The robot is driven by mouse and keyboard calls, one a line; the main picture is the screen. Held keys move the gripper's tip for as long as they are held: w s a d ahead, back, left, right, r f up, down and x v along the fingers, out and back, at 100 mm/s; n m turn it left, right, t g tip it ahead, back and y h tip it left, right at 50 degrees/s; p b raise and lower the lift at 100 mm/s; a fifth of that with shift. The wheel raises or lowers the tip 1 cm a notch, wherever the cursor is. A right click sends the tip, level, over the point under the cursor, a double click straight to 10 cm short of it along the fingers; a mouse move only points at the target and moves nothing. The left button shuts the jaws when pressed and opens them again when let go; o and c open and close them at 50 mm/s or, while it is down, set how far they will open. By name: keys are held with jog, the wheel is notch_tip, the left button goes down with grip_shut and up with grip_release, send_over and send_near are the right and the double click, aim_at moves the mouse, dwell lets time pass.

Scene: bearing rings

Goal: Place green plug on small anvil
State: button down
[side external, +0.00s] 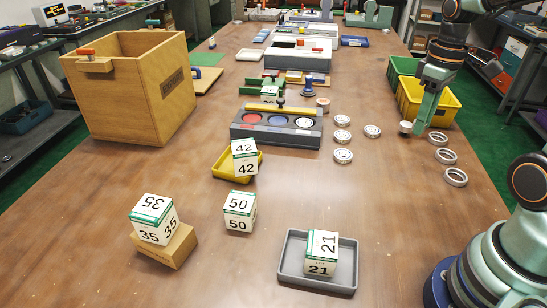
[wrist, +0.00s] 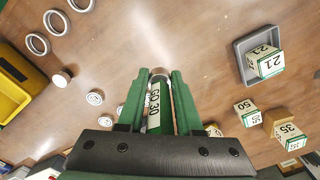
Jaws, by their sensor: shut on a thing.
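My gripper (wrist: 158,78) is shut on the green plug (wrist: 155,100), which has a white label reading "GO 30" and a grey metal end between the green fingers. I cannot tell for sure which thing is the small anvil.
Metal rings (side external: 446,156) lie to the right and pale discs (side external: 342,136) left of my gripper. Numbered cubes, a grey tray (side external: 283,262), a yellow tray (side external: 220,170) and a large wooden box (side external: 130,100) are further left.

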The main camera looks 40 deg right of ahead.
jog(key=shift+w+d+r, duration=0.2)
jog(key=shift+w+d, duration=0.15)
jog(key=shift+w, duration=0.05)
jog(key=w+d+r+m, duration=0.1)
jog(key=w+d+m, duration=0.1)
jog(key=w+d, duration=0.4)
jog(key=m, duration=0.5)
send_over(408, 125)
notch_tip(408, 125, down, 10)
jog(key=r, duration=0.1)
notch_tip(408, 125, down, 8)
jog(key=shift+w+r, duration=0.1)
jog(key=c, duration=0.6)
grip_release()
